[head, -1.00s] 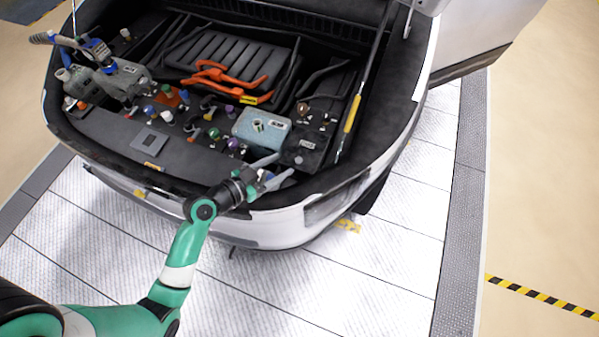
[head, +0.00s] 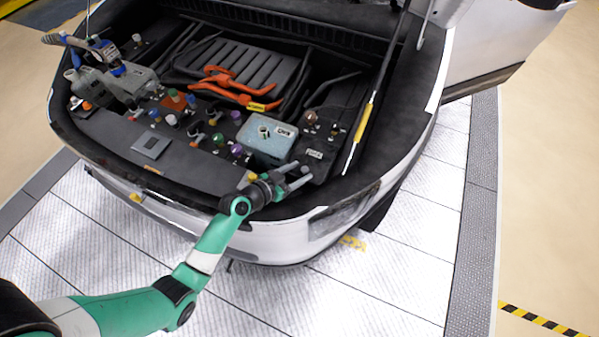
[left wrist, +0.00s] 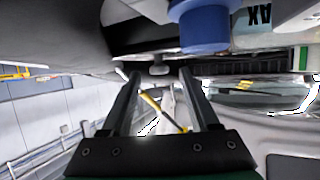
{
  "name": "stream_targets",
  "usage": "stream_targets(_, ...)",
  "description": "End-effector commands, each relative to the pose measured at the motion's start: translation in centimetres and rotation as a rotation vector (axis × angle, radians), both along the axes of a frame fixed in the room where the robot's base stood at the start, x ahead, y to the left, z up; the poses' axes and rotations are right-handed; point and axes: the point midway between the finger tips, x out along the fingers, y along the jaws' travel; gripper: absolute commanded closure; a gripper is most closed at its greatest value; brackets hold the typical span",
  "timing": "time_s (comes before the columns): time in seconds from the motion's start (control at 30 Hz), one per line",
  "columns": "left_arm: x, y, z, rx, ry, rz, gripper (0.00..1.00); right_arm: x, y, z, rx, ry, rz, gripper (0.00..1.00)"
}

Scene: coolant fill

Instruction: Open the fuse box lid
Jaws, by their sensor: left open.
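The fuse box appears to be the black box with a small white label (head: 314,154) at the right front of the engine bay in the head view. My left gripper (head: 298,175) is at the front edge of this box, low beside it. In the left wrist view, my left gripper (left wrist: 160,78) has its two fingers apart with nothing held between them. A small grey tab (left wrist: 158,70) shows just beyond the fingertips, under a dark surface. I cannot tell whether the fingers touch the box. The lid looks closed. My right gripper is not in view.
A pale blue tank (head: 268,138) stands just left of the box. A blue cap (left wrist: 205,28) hangs close above the fingers in the left wrist view. A yellow-banded rod (head: 363,120) rises at the right. Orange cables (head: 225,85) lie farther back.

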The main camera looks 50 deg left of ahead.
Motion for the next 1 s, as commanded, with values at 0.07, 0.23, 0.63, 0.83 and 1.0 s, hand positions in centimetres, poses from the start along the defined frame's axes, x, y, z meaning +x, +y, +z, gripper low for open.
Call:
stream_targets(0.07,0.52,-0.05,-0.25,0.0,0.0,-0.001,0.39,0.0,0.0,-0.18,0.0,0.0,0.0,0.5)
stream_targets(0.23,0.67,-0.05,-0.23,0.0,0.0,-0.001,0.39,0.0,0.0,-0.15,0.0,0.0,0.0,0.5)
stream_targets(0.63,0.63,-0.03,-0.23,0.0,0.0,-0.001,0.95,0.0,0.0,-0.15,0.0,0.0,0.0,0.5)
stream_targets(0.83,0.63,-0.03,-0.23,0.0,0.0,-0.001,1.0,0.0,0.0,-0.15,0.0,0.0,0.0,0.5)
stream_targets(1.0,0.62,-0.03,-0.22,0.0,0.0,-0.001,1.0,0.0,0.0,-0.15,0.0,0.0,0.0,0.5)
